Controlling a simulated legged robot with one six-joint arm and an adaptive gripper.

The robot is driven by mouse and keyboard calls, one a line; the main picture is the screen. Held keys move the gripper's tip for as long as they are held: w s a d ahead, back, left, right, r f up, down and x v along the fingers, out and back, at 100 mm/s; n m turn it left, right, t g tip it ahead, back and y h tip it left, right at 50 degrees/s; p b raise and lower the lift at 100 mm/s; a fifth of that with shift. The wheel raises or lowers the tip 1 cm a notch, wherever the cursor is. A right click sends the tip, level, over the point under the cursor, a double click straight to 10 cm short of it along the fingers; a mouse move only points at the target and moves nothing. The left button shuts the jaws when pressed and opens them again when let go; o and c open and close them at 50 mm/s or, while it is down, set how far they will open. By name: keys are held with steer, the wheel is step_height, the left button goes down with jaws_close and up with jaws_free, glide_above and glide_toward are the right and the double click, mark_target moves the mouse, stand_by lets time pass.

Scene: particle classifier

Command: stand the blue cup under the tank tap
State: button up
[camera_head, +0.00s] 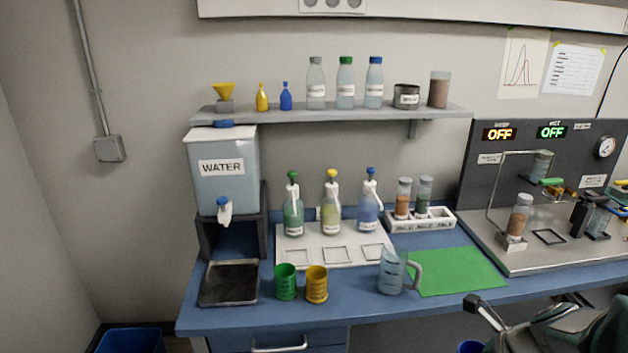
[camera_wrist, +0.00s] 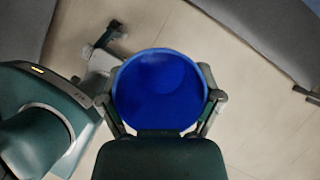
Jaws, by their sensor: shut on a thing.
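The blue cup (camera_wrist: 160,88) fills the middle of the wrist view, seen from above into its open mouth. My gripper (camera_wrist: 159,97) is shut on it, one finger on each side, with floor below. In the head view a bit of blue (camera_head: 470,346) shows at the bottom edge, probably the same cup, low in front of the bench. The water tank (camera_head: 222,165) stands on a stand at the bench's left end. Its tap (camera_head: 224,210) has a blue knob and white spout. The dark tray (camera_head: 229,284) below and in front of the tap is empty.
A green cup (camera_head: 285,282) and a yellow cup (camera_head: 316,284) stand right of the tray. A clear jug (camera_head: 391,272) stands farther right, beside a green mat (camera_head: 455,272). Three pump bottles stand behind on a white board (camera_head: 290,246). A shelf (camera_head: 330,113) hangs above.

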steer(key=shift+w+a+f+n, duration=0.1)
steer(key=shift+w+a+n, duration=0.15)
steer(key=shift+w+n, duration=0.2)
steer(key=w+a+f+n+g+h, duration=0.1)
steer(key=w+a+f+n+g, duration=0.4)
steer(key=n, duration=0.9)
steer(key=w+a+f+n+g+h, duration=0.2)
steer(key=w+a+f+n+g, duration=0.4)
steer(key=w+a+f+n, duration=0.4)
steer(key=w+f+n, duration=0.1)
steer(key=w+n, duration=0.2)
steer(key=n, duration=0.1)
steer(key=shift+a+f, duration=0.2)
steer(key=shift+f, duration=0.05)
steer(key=shift+d+h, duration=0.1)
steer(key=shift+h, duration=0.2)
